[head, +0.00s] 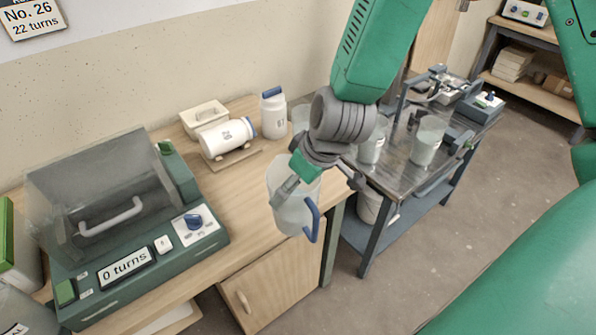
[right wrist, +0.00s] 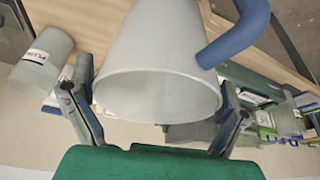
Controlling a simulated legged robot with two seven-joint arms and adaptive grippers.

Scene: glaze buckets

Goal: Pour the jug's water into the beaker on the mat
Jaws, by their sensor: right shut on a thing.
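The jug (head: 292,214) is pale and translucent with a blue handle. It hangs roughly upright in my right gripper (head: 310,185), in front of the bench edge. In the right wrist view the jug (right wrist: 160,50) sits between the two fingers, with its round mouth towards the palm. I cannot make out the water inside. Pale translucent vessels stand on the metal cart, one at the right (head: 428,140) and one nearer the arm (head: 371,150). A labelled pale vessel (right wrist: 42,58) is at the left of the right wrist view. I cannot tell which vessel is the beaker, and no mat is clear. My left gripper is out of view.
A green machine (head: 140,250) with a clear lid and a "0 turns" display stands on the wooden bench (head: 245,185). A white jar lies on a cradle (head: 235,160), and another stands upright (head: 273,112). A gap separates the bench from the cart (head: 400,175).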

